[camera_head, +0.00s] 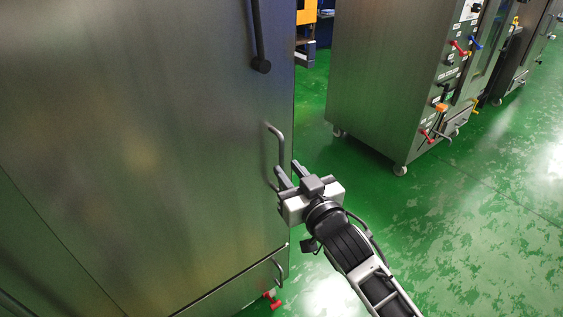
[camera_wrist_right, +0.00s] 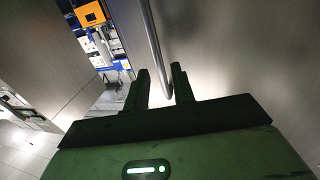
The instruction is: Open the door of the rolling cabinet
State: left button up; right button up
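The rolling cabinet's large steel door (camera_head: 140,140) fills the left of the head view and looks closed. A vertical bar handle (camera_head: 279,145) sits near its right edge. My right gripper (camera_head: 288,175) is at the lower part of this handle, its fingers pointing at the door. In the right wrist view, my right gripper (camera_wrist_right: 160,85) is open, with a gap between its two fingers. The handle (camera_wrist_right: 155,45) runs down to between the fingertips, with no clear contact. My left gripper is not in view.
A second steel cabinet (camera_head: 385,80) on casters, with coloured valve levers, stands to the right. A lower handle (camera_head: 278,272) and a red caster part (camera_head: 272,299) are below the door. A dark rod (camera_head: 258,40) hangs on the door above. Green floor (camera_head: 450,230) is clear at right.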

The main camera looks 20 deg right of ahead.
aim_at(282, 163)
jog(key=shift+w+a, duration=0.2)
jog(key=shift+w, duration=0.85)
jog(key=shift+w+a, duration=0.15)
jog(key=shift+w, duration=0.9)
grip_shut()
jog(key=shift+s, duration=0.1)
